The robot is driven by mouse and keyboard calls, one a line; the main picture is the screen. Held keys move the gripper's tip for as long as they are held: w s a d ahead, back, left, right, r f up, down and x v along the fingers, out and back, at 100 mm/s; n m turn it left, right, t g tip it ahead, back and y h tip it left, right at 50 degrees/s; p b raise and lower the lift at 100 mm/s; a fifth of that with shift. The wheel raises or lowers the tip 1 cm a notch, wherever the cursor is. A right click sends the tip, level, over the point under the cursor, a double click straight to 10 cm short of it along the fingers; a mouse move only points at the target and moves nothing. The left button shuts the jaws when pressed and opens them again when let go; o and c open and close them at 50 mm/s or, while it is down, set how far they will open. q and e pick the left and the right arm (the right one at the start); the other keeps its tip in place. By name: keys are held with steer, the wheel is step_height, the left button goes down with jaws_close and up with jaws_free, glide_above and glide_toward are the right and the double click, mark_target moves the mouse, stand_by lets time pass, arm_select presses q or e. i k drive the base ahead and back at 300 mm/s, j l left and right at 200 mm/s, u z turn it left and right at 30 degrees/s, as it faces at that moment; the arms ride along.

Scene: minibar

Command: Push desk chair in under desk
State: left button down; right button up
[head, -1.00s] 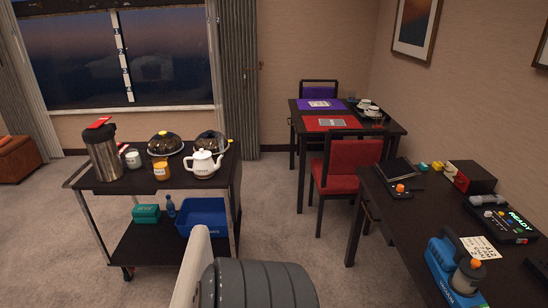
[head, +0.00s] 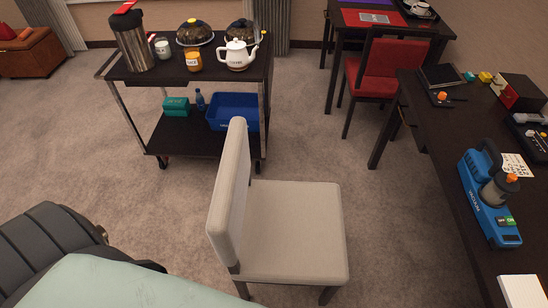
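The desk chair (head: 287,231) is beige with a padded seat and dark legs. It stands upright on the carpet in the middle of the head view. Its backrest (head: 231,190) is on the left and its seat extends right, toward the desk. The dark desk (head: 448,173) runs along the right side. Bare carpet shows between the seat's right edge and the desk, so the chair is clear of it.
A trolley (head: 117,73) with a teapot (head: 237,54) and a blue bin (head: 232,111) stands behind the chair. A red chair (head: 391,70) stands at the small table farther back. A blue vacuum device (head: 488,199) sits on the desk.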

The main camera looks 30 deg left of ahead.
mark_target(274, 232)
steer(key=u, duration=0.85)
steer(key=j+z, duration=0.2)
steer(key=j, duration=0.2)
steer(key=k+j+z, duration=0.15)
steer(key=j, duration=0.25)
steer(key=j+z, duration=0.2)
steer(key=j, duration=0.15)
steer(key=k+j+z, duration=0.2)
steer(key=j, duration=0.2)
steer(key=j+z, duration=0.2)
steer(key=j, duration=0.15)
steer(key=k+j+z, duration=0.15)
steer(key=k+j, duration=0.05)
steer(key=j, duration=0.1)
